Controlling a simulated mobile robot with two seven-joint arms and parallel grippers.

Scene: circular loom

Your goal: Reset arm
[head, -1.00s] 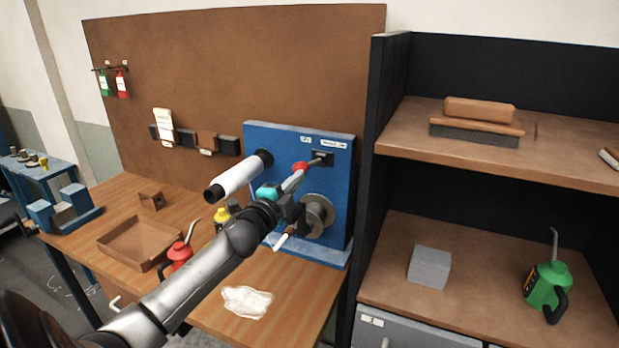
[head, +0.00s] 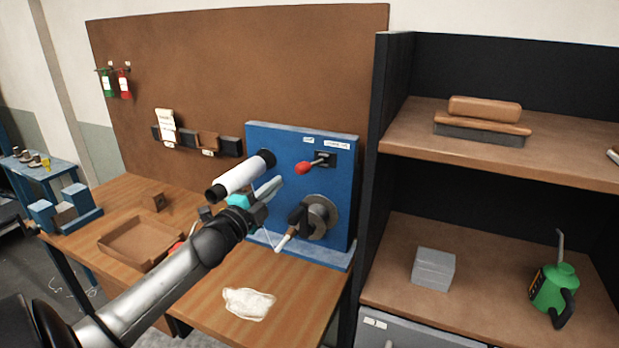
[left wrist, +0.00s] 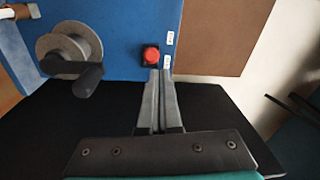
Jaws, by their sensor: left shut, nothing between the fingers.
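My left gripper (head: 271,188) is in front of the blue panel (head: 345,190) of the loom machine, below and to the left of the red-knobbed lever (head: 305,168). Its fingers are together with nothing between them, and it is apart from the lever. In the left wrist view the closed fingertips (left wrist: 159,74) point at the panel, just below the red knob (left wrist: 151,55) in the picture. A crank wheel with a handle (head: 318,216) is on the panel to the right of the gripper. My right gripper is not in view.
A white roller (head: 238,178) juts from the panel close above my left gripper. A wooden tray (head: 135,243) and a white cloth (head: 248,303) lie on the bench. A red can is mostly hidden behind my arm. Shelves with a green oil can (head: 553,290) stand right.

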